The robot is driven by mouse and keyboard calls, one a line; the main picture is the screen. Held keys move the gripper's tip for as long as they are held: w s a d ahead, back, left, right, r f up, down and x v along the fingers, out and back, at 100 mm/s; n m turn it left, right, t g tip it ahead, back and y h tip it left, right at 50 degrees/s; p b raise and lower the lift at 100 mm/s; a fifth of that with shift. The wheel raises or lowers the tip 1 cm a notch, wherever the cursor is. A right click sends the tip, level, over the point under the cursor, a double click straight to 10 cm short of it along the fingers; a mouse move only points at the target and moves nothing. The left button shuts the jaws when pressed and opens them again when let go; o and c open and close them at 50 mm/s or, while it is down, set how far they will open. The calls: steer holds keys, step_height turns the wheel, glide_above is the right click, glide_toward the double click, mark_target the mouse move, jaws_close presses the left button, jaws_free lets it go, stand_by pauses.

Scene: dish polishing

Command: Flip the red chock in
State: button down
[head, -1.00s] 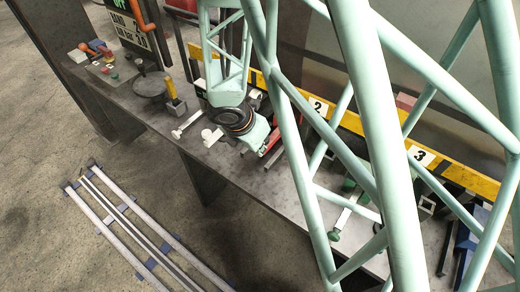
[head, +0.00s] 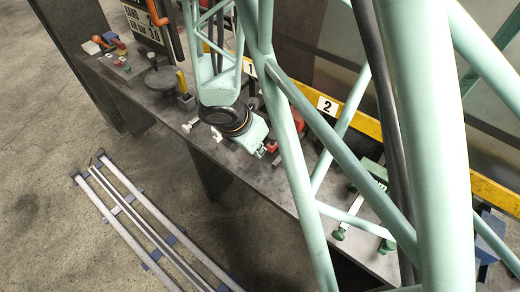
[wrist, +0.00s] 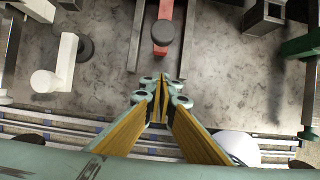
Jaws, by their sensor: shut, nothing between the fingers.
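A red part, which looks like the red chock (wrist: 164,9), shows at the top centre of the wrist view. A dark round knob (wrist: 164,33) hides part of it. It lies between two grey metal strips. My gripper (wrist: 160,82) is shut and empty, with its tips below the knob in the picture and apart from it. In the head view my gripper hangs over the front of the bench, and its fingertips are too small to make out. A red piece (head: 298,121) shows just right of my wrist there, partly hidden by my arm frame.
A white lever-like part (wrist: 60,66) stands at left in the wrist view, and a green part (wrist: 301,46) at right. A square grey tube (wrist: 264,17) is at upper right. The grey bench surface (wrist: 223,70) between is bare. Floor rails (head: 135,225) lie in front.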

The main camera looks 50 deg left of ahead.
steer(key=p+v, duration=0.4)
steer(key=v, duration=0.2)
steer(key=shift+r, duration=0.25)
steer(key=shift+s, duration=0.1)
stand_by(0.5)
